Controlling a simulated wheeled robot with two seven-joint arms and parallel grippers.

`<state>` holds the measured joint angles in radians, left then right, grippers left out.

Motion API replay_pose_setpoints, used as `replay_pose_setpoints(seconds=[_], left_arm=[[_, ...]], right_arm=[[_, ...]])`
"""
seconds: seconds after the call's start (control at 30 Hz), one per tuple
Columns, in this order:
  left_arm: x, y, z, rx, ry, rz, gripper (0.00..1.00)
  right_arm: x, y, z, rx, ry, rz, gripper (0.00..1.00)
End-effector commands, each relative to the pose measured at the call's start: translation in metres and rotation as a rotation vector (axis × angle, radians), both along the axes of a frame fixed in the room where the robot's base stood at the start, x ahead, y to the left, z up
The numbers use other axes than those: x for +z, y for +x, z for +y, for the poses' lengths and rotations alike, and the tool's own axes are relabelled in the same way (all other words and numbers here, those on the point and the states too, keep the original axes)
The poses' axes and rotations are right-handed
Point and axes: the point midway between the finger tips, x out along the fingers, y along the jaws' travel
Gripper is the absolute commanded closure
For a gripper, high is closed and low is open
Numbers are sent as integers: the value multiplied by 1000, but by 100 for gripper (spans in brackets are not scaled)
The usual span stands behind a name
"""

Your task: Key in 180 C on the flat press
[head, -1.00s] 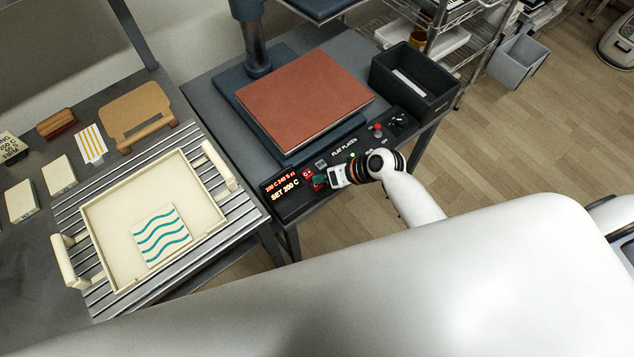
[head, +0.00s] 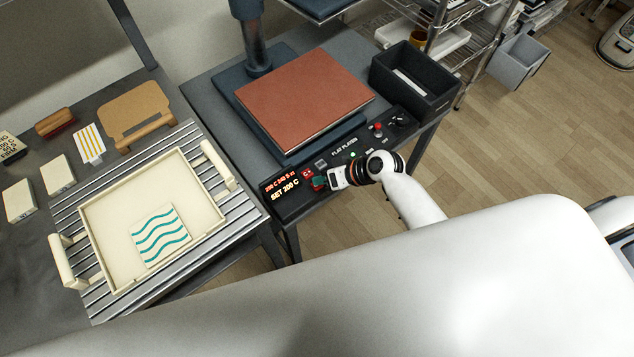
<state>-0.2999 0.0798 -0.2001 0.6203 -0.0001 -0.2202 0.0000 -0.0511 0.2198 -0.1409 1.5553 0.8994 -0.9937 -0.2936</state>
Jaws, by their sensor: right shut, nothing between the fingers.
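The flat press stands on the dark table with its reddish-brown pad (head: 303,97) in view. Its control panel (head: 340,155) runs along the front edge. The lit display (head: 284,187) reads "SET 200 C" in its lower line, with a smaller red line above. A red key (head: 306,173) and a green key (head: 319,182) sit just right of the display. My right gripper (head: 326,180) is shut and empty, its tip at the green key; I cannot tell whether it touches. My left gripper is not in view.
A cream tray (head: 97,222) holding a wave-patterned tile (head: 160,235) sits on a slatted rack at the left. A black bin (head: 415,80) stands right of the press. A red knob (head: 377,127) is on the panel's right part. Wooden floor lies open at the right.

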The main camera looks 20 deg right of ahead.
Motion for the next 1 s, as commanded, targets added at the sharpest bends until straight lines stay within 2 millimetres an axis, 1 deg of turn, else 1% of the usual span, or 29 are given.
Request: replay_pose_setpoints(seconds=[0.57,0.87,1.0], left_arm=[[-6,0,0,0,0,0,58],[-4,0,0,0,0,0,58],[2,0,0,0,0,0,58]], right_arm=[[-8,0,0,1,0,1,100],[-6,0,0,1,-1,2,100],[0,0,0,1,-1,2,100]])
